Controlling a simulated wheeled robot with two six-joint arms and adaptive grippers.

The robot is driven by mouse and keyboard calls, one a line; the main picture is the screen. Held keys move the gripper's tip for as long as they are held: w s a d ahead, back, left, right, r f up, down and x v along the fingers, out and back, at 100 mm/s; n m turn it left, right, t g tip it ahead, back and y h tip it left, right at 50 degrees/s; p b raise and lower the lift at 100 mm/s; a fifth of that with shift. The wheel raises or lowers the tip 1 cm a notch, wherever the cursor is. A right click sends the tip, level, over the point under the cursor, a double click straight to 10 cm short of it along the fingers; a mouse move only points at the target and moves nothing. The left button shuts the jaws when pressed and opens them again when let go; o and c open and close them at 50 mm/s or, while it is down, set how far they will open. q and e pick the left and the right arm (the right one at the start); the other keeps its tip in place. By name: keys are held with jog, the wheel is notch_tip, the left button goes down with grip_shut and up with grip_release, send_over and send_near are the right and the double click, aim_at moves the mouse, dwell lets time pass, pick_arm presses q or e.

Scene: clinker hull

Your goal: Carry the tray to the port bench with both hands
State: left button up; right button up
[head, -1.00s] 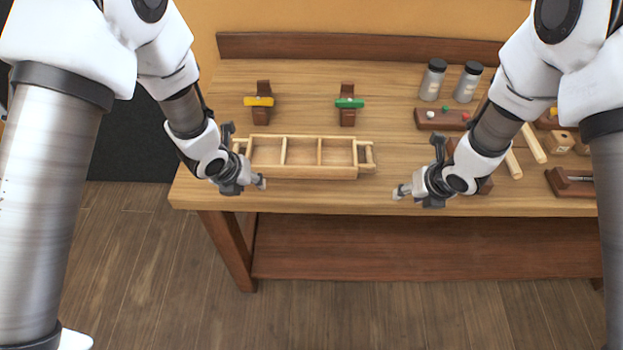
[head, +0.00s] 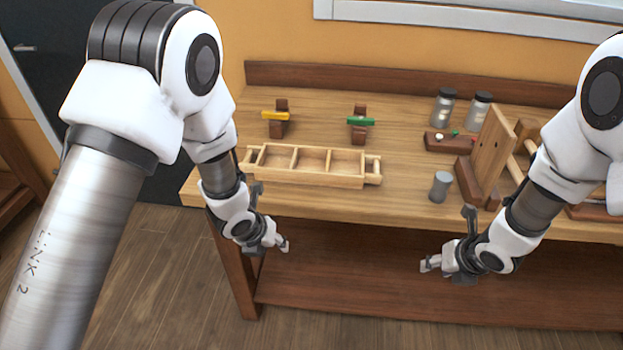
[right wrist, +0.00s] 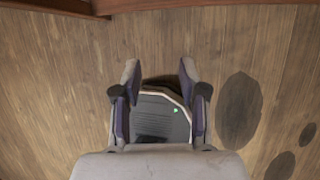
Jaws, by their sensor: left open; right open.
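The light wooden tray (head: 300,176) sits on the workbench (head: 400,197), left of its middle. It has several open, empty-looking compartments and a handle at each end. My left gripper (head: 280,243) is open and empty, in front of the bench's front edge, nearer to me than the tray and apart from it. My right gripper (head: 428,264) is open, in front of the bench and right of the tray, touching nothing that I can see. In the right wrist view its spread fingers (right wrist: 159,72) have nothing between them but the background below. I cannot make out a port bench for certain.
Behind the tray stand holders with a yellow piece (head: 275,115) and a green piece (head: 361,121). A grey cylinder (head: 440,186), an upright wooden board (head: 492,150) and two jars (head: 443,107) are to the right. Part of another wooden bench (head: 15,195) shows at far left.

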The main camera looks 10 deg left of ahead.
jog(key=v, duration=1.2)
jog(key=shift+f, duration=0.1)
